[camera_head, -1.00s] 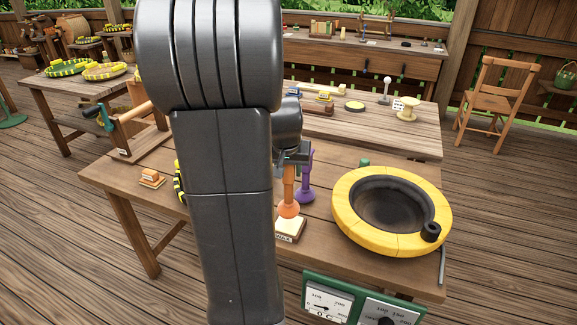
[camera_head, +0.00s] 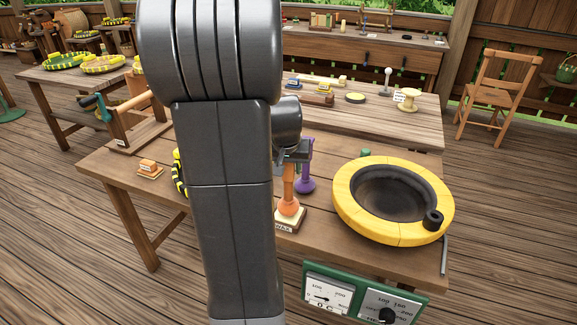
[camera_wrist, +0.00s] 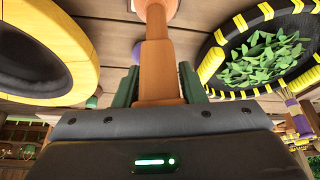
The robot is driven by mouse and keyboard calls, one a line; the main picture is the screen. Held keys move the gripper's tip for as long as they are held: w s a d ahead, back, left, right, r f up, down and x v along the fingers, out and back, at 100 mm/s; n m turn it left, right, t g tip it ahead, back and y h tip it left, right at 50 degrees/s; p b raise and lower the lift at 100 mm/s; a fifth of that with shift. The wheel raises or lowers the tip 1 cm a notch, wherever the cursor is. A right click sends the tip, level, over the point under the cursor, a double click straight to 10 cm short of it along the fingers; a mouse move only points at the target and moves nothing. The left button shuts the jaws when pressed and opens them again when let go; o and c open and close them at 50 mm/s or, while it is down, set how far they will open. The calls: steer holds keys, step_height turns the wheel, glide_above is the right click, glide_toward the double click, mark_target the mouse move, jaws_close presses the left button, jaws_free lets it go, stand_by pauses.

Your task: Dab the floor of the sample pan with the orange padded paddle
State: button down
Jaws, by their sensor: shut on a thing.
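My gripper (camera_head: 291,160) is shut on the orange padded paddle (camera_head: 288,184) by its handle. In the wrist view the handle (camera_wrist: 157,70) sits between the green fingers. The paddle hangs upright, its rounded pad low over the block labelled WAX (camera_head: 286,224); I cannot tell whether pad and block touch. The sample pan (camera_head: 388,196) is a dark round pan in a thick yellow rim, to the right of the paddle. Its dark floor is visible and looks bare. Part of the pan's rim (camera_wrist: 82,50) shows at the left of the wrist view.
A purple paddle (camera_head: 306,180) stands just behind the orange one. A black knob (camera_head: 433,220) sits on the pan's front right rim. A green gauge panel (camera_head: 360,312) is at the table's front. My arm hides part of the table (camera_head: 130,172), including most of a yellow-and-black ring.

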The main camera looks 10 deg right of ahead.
steer(key=shift+f+b, duration=0.5)
steer(key=shift+f, duration=0.05)
stand_by(1.4)
steer(key=shift+r+p, duration=2.65)
steer(key=shift+r, duration=0.95)
steer(key=shift+f, duration=0.1)
